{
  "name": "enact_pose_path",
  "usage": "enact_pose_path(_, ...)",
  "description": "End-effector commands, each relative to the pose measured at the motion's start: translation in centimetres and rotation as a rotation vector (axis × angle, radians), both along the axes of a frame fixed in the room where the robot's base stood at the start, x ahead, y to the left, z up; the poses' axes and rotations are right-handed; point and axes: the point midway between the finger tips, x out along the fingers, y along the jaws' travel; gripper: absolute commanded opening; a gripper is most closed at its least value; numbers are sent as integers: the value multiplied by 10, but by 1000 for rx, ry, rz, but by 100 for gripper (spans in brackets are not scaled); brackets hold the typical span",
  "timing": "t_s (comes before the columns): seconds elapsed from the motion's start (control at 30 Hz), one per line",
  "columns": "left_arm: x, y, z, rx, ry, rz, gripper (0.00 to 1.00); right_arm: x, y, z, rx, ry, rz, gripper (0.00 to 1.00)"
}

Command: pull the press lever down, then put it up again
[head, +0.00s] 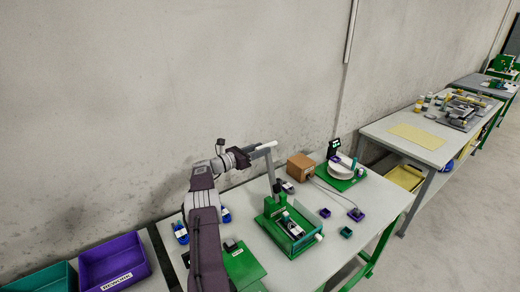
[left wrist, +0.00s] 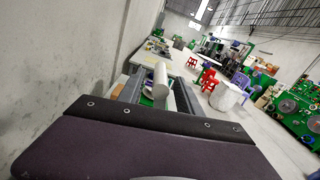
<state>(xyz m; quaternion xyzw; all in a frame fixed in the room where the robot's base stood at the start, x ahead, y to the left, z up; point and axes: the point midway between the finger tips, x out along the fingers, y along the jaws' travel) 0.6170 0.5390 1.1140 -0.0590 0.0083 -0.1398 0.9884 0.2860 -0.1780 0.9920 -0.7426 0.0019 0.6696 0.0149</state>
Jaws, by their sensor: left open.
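The press (head: 290,228) is a green fixture on the near workbench, with a grey lever arm (head: 271,168) standing nearly upright. A light grey bar handle (head: 264,146) sits across the lever's top. My left gripper (head: 246,154) is open at the left end of this handle, level with it. In the left wrist view the round grey handle (left wrist: 160,82) shows between the two fingers of my left gripper (left wrist: 158,94). I cannot tell whether the fingers touch it. My right gripper is in neither view.
A brown box (head: 300,166) and a white reel on a green base (head: 342,168) stand behind the press. Small purple and green blocks lie to its right. A purple bin (head: 113,262) is at the lower left. The concrete wall (head: 180,90) runs close behind the bench.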

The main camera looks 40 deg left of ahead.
Motion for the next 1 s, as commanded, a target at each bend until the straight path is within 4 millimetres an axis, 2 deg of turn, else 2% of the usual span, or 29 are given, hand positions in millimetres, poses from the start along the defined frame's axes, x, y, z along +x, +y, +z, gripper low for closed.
enact_pose_path(0.13,0,0,0,0,0,0,41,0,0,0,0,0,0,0)
enact_pose_path(0.17,0,0,0,1,0,0,39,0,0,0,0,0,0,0)
enact_pose_path(0.3,0,0,0,1,0,0,0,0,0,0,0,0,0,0)
enact_pose_path(1.0,0,1,1,4,-2,3,0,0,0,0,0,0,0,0)
